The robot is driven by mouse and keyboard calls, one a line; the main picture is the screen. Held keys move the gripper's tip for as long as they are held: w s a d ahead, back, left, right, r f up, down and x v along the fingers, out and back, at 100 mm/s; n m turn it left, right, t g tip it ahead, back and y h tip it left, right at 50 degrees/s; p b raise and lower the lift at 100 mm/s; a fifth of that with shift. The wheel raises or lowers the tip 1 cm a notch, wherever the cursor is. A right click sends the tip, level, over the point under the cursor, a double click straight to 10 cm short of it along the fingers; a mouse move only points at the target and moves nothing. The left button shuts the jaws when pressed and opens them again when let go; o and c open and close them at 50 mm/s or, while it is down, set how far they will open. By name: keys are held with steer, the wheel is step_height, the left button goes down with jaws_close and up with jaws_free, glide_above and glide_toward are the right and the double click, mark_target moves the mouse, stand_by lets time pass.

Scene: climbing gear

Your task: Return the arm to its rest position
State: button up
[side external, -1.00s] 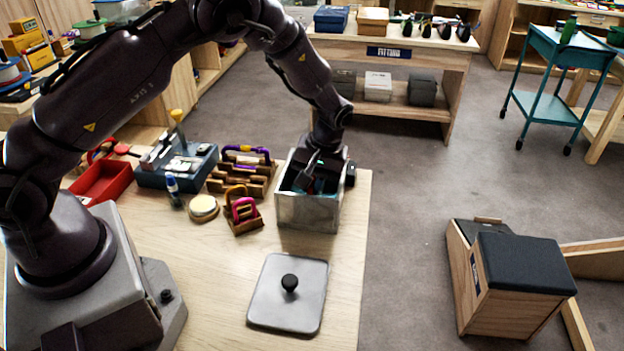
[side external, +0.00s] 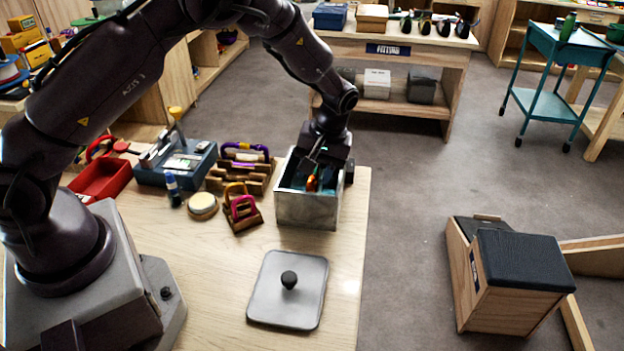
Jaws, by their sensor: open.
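My gripper (side external: 322,168) is at the top of an open grey metal box (side external: 306,211) on the right side of the wooden table. Its fingers point down and are open. An orange-red item (side external: 313,183) shows inside the box just below the fingers. I cannot tell whether the fingers touch it. Something teal also shows inside the box. The rest of the box's contents is hidden by its front wall and my gripper.
A grey lid with a black knob (side external: 288,291) lies flat in front of the box. A small wooden rack (side external: 243,214), a round tin (side external: 203,206), a larger wooden rack (side external: 239,171), a blue tray (side external: 176,165) and a red tray (side external: 99,181) stand left of the box.

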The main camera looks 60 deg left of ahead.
steer(key=v, duration=0.9)
steer(key=s+r+m+t+h, duration=0.1)
steer(key=s+r+m+t, duration=0.2)
steer(key=s+r, duration=0.5)
steer(key=s+d+r+m+t+h, duration=0.1)
steer(key=s+r+m+t, duration=0.3)
steer(key=s+r, duration=0.5)
steer(key=s+m, duration=0.2)
steer(key=s, duration=0.6)
steer(key=shift+t, duration=0.3)
